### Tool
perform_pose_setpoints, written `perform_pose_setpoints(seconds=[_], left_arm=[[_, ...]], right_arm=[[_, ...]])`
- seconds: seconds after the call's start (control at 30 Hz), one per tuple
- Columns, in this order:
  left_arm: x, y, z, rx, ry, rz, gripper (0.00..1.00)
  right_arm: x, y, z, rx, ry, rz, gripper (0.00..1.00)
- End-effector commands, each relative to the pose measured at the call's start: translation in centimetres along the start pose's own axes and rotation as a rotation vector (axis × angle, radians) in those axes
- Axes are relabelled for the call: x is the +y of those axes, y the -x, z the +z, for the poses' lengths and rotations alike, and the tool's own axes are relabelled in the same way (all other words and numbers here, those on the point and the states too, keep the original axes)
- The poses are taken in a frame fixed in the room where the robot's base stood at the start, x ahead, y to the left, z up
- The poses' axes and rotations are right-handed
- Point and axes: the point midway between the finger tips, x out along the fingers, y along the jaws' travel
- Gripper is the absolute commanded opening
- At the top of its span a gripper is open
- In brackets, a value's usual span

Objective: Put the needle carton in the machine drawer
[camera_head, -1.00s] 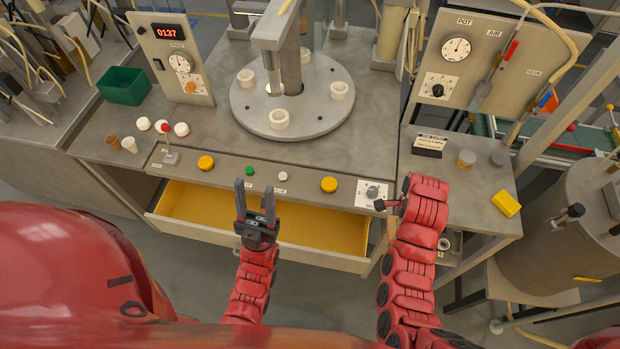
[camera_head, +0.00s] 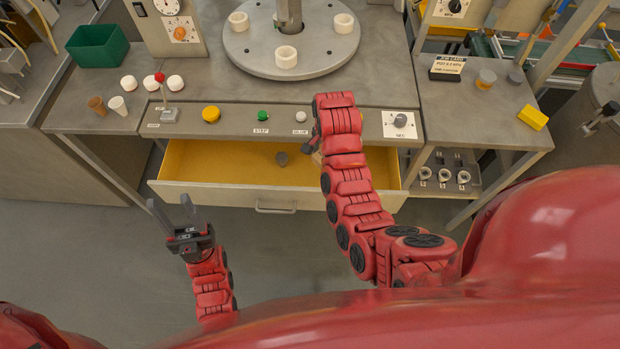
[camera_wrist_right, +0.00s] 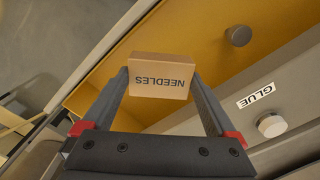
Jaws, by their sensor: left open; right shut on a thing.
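The needle carton (camera_wrist_right: 160,75) is a small tan box marked NEEDLES. My right gripper (camera_wrist_right: 163,85) is shut on it, one finger on each side, in the right wrist view. The machine drawer (camera_head: 277,196) is pulled open under the bench front, with a yellow inside; it also shows behind the carton in the wrist view (camera_wrist_right: 185,42). In the head view my right arm reaches over the drawer's right part and mostly hides gripper and carton. The carton's height above the drawer floor is unclear. My left gripper (camera_head: 169,203) is open and empty, in front of the drawer's left end.
A small grey round piece (camera_head: 281,158) is inside the drawer; it also shows in the wrist view (camera_wrist_right: 238,35). Above the drawer is the bench front with buttons and a dial knob (camera_head: 400,121). A side shelf (camera_head: 468,189) holding metal rings stands to the right.

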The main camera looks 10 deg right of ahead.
Motion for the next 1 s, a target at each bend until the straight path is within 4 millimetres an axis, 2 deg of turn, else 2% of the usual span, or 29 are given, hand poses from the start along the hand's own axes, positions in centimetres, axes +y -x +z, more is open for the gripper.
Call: perform_pose_setpoints(seconds=[0.03, 0.1, 0.3, 0.43, 0.5, 0.77, 1.0], left_arm=[[0.1, 2.3, 0.4, -0.001, 0.000, 0.000, 0.50], [0.2, 4.2, 0.7, -0.001, 0.000, 0.000, 0.50], [0.4, 8.6, 1.4, -0.001, 0.000, 0.000, 0.50], [0.5, 10.7, 1.8, -0.001, 0.000, 0.000, 0.50], [0.5, 9.2, 1.6, -0.001, 0.000, 0.000, 0.50], [0.4, 8.8, 1.5, -0.001, 0.000, 0.000, 0.50], [0.4, 8.3, 1.4, -0.001, 0.000, 0.000, 0.50]], right_arm=[[0.1, -2.5, 0.0, 0.001, 0.002, 0.002, 0.39], [0.1, -4.5, 0.0, 0.001, 0.001, 0.002, 0.39], [0.1, -9.2, 0.0, 0.001, 0.000, 0.002, 0.39], [0.1, -11.5, 0.0, 0.001, -0.001, 0.001, 0.39], [0.1, -11.4, 0.1, -0.003, 0.000, 0.006, 0.39], [0.1, -13.4, 0.1, -0.002, -0.001, 0.003, 0.39], [0.1, -16.1, 0.1, -0.002, -0.001, 0.004, 0.39]])
